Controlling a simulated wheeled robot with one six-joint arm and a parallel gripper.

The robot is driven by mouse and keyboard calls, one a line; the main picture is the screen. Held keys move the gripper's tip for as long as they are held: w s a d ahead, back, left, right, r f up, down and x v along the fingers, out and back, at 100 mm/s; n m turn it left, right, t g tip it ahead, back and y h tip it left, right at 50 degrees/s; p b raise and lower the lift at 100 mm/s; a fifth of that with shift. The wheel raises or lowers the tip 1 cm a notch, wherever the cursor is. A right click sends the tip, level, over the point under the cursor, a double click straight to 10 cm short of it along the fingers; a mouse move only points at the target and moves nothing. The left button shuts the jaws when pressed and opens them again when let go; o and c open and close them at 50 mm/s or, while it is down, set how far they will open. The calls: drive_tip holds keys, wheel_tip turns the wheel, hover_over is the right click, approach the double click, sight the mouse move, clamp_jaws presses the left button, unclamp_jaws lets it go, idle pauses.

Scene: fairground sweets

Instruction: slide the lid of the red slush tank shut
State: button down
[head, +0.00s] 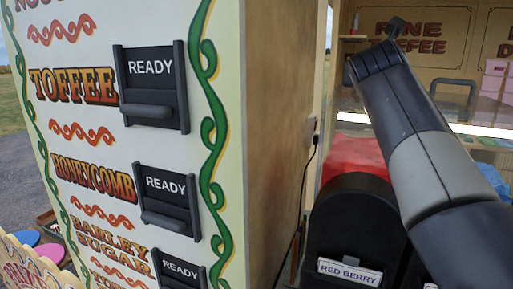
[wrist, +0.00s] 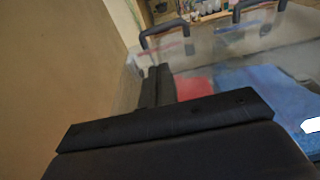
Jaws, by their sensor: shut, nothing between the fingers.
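The red slush tank shows as a red mass (head: 352,155) behind a black front (head: 352,225) labelled RED BERRY in the head view. In the wrist view its red contents (wrist: 193,87) show through clear walls. A dark loop handle (wrist: 166,36), apparently on its clear lid, stands beyond my fingers. How far the lid is open is hard to tell. My gripper (head: 396,27) is raised above the tank in the head view. In the wrist view its fingers (wrist: 157,84) are together and empty, pointing towards the handle without visible contact.
A blue tank (wrist: 248,88) with another loop handle (wrist: 259,9) stands right of the red one. A tan wall (wrist: 60,75) rises close on the left. A painted panel with READY flaps (head: 152,88) fills the head view's left. Pink boxes (head: 494,80) stand at far right.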

drive_tip(key=v, duration=0.2)
drive_tip(key=b+v, duration=0.1)
drive_tip(key=v, duration=0.1)
drive_tip(key=shift+s+a, duration=0.25)
drive_tip(key=shift+a, duration=0.2)
drive_tip(key=shift+v, duration=0.85)
